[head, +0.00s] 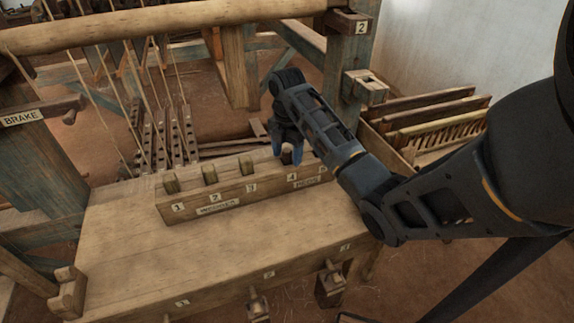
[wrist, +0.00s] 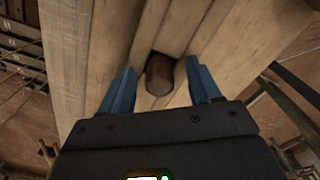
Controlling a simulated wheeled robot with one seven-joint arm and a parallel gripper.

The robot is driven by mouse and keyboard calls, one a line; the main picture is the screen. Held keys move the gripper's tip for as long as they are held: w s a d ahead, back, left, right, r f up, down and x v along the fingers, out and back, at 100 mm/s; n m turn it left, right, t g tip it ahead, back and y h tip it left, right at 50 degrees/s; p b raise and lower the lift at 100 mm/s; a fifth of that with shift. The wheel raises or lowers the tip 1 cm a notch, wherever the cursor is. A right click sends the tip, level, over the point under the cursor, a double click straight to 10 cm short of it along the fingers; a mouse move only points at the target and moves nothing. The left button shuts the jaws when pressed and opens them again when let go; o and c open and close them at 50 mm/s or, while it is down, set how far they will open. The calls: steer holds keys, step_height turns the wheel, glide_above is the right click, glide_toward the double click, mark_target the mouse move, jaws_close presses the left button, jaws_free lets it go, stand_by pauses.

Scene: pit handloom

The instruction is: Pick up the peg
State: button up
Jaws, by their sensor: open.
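A wooden peg (wrist: 159,76) with a dark rounded end stands in a square-cut slot of the wooden peg rack (head: 225,207). In the head view, this peg (head: 287,153) is near the rack's label 4. My gripper (head: 288,158) points down over the rack there, its blue fingers on either side of the peg. In the wrist view, my gripper (wrist: 158,70) is open, with a gap between the peg and each finger. The peg's lower part is hidden in the slot.
The rack lies on a wooden bench (head: 130,255) with clear top in front. Loom posts and a roller (head: 160,24) stand behind.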

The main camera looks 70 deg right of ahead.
steer(key=shift+c, duration=0.4)
steer(key=c, duration=1)
steer(key=shift+c, duration=0.2)
steer(key=shift+r, duration=0.1)
